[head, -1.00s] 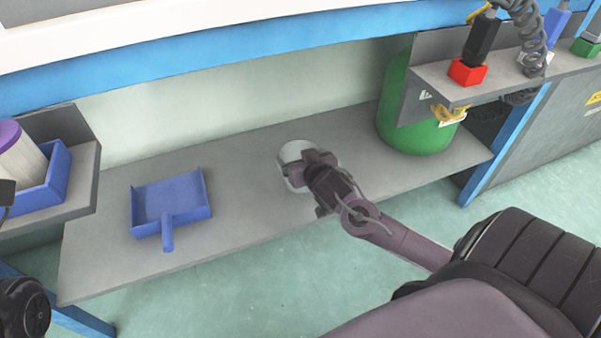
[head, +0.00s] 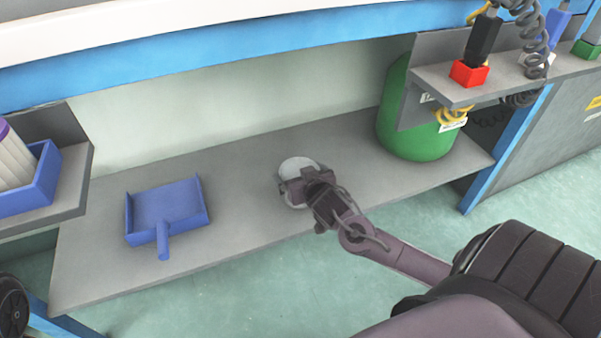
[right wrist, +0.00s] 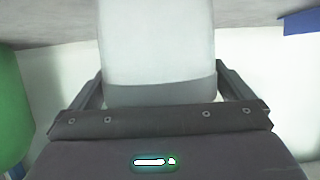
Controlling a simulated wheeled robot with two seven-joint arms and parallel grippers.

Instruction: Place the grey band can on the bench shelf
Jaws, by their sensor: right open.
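The grey band can (head: 298,167) is pale white and stands on the bench shelf (head: 245,200), a grey board low under the bench. In the right wrist view the can (right wrist: 157,45) shows its grey band at the end nearest my gripper. My right gripper (head: 295,190) is open, with a finger on each side of the can. I cannot tell whether the fingers touch it. The gripper hides part of the can in the head view. My left gripper is not in view.
A blue dustpan (head: 168,208) lies on the shelf to the left. A green drum (head: 415,130) stands at the shelf's right end, under a tool ledge (head: 425,80). A blue bin (head: 35,185) sits on a side ledge at left. The shelf is clear between dustpan and can.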

